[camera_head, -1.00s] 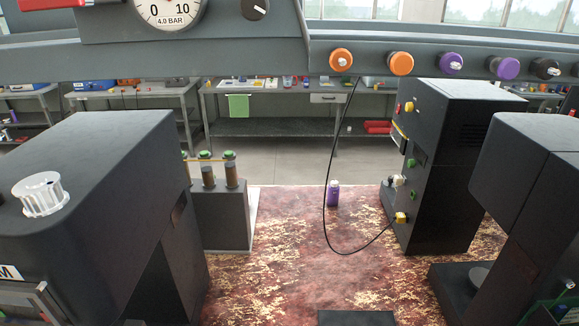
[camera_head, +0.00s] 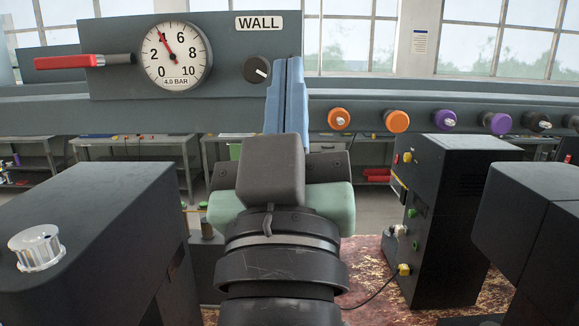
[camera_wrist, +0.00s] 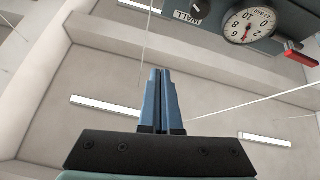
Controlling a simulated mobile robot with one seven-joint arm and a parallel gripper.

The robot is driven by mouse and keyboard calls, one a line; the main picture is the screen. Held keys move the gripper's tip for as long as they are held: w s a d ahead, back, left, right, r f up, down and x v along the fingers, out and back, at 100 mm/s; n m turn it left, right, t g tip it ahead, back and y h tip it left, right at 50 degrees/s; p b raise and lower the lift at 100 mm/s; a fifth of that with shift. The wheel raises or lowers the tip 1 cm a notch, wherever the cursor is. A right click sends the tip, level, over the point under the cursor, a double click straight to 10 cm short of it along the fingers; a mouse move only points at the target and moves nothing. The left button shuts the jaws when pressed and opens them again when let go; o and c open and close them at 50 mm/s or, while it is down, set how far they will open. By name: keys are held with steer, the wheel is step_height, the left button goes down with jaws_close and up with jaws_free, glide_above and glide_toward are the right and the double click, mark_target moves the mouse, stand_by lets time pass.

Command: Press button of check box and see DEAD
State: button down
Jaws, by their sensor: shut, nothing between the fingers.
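My gripper (camera_head: 286,75) stands upright in the middle of the head view, its blue fingers pointing up in front of the grey rail. In the wrist view the two fingers (camera_wrist: 160,85) lie together with nothing between them. No label reading check box and no DEAD reading can be made out. A tall black box (camera_head: 455,220) on the right carries a red button (camera_head: 396,158), a yellow part (camera_head: 407,157) and green and white fittings on its left side. I cannot tell whether it is the check box. My gripper is to its left, apart from it.
A pressure gauge (camera_head: 177,56), a red-handled lever (camera_head: 70,62) and a WALL knob (camera_head: 257,69) sit on the panel behind. Orange and purple couplings (camera_head: 396,121) line the rail. Black machines stand at left (camera_head: 95,225) and right (camera_head: 535,235). A black cable runs to the box.

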steer(key=s+r+m+t, duration=0.1)
steer(key=s+r+t, duration=0.1)
steer(key=s+r, duration=0.3)
steer(key=shift+s+m+y, duration=0.3)
steer(key=shift+s+y, duration=0.1)
steer(key=shift+s, duration=0.05)
